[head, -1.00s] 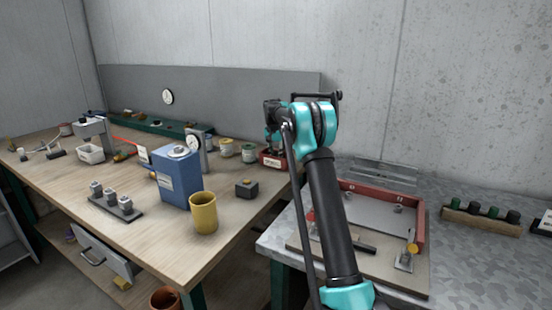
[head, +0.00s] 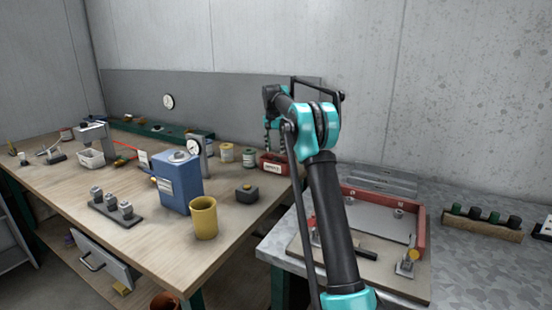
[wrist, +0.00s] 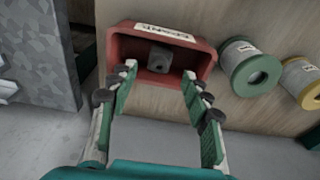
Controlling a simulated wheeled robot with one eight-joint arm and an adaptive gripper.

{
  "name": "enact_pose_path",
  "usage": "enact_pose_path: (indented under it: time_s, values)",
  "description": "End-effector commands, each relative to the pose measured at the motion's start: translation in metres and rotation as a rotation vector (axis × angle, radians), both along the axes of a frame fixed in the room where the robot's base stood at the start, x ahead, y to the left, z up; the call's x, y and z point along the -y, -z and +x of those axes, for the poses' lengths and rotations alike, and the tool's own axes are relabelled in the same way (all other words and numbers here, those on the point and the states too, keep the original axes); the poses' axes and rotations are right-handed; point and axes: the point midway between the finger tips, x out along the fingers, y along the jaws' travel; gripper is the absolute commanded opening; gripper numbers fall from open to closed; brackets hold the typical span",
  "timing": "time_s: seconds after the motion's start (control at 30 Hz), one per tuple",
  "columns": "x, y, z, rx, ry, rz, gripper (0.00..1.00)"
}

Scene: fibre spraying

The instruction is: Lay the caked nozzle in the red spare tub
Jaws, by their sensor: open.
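The red spare tub (wrist: 204,66) with a white label fills the upper middle of the wrist view. In the head view the tub (head: 272,167) stands at the right back of the wooden bench. A grey, blocky nozzle (wrist: 159,58) with a dark hole lies inside the tub against its floor; I cannot make out the cake on it. My gripper (wrist: 159,76) is open and empty, its two fingers spread at the tub's near side with a gap between them and the nozzle. In the head view my gripper (head: 275,145) hangs above the tub.
Green-ended and yellow-ended spools (wrist: 250,68) stand right of the tub. A blue box (head: 178,182), a yellow cup (head: 204,218), a dark block (head: 247,193) and a rack of grey nozzles (head: 115,208) stand on the bench. A metal table (head: 455,265) with a red-edged fixture lies right.

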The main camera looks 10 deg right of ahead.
Motion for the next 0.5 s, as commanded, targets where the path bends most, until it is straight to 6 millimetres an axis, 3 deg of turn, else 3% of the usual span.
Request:
enact_pose_path:
  time_s: [0.2,0.5]
  values:
    - [-0.002,-0.031,-0.003,0.0,0.0,0.0,0.49]
    - [-0.003,-0.04,-0.004,0.0,0.0,0.0,0.49]
